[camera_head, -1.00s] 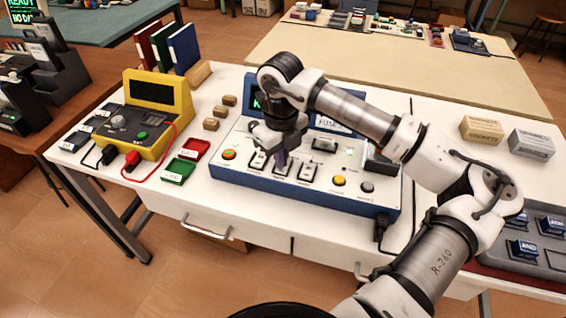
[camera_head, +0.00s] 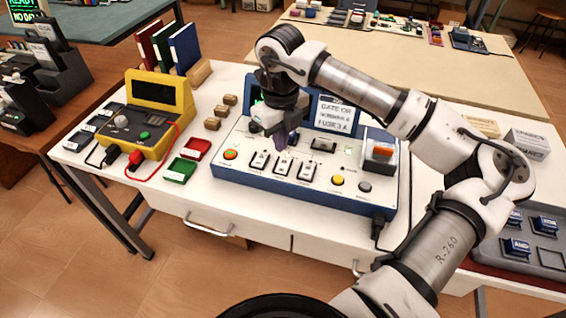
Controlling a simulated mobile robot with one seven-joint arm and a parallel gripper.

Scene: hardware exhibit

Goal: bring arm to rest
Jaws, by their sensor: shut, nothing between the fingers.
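My arm reaches from the lower right over the white table, its forearm passing above the blue and white control box (camera_head: 250,181). My gripper (camera_head: 281,146) points down above the middle of the box, behind its row of white switches (camera_head: 281,163). It is shut and holds nothing. It looks a little above the panel, though the exact gap is hard to judge. The box's upright display (camera_head: 339,110) is partly hidden by the arm. A card on it reads "GATE OR" and "FUSE 3 A".
Left are a yellow meter (camera_head: 160,92) with cables, red (camera_head: 196,147) and green (camera_head: 181,169) trays, small brown blocks (camera_head: 221,111) and upright books (camera_head: 185,48). Right are small boxes (camera_head: 527,144) and a grey tray of blue keys (camera_head: 547,258). Front table strip (camera_head: 180,208) is clear.

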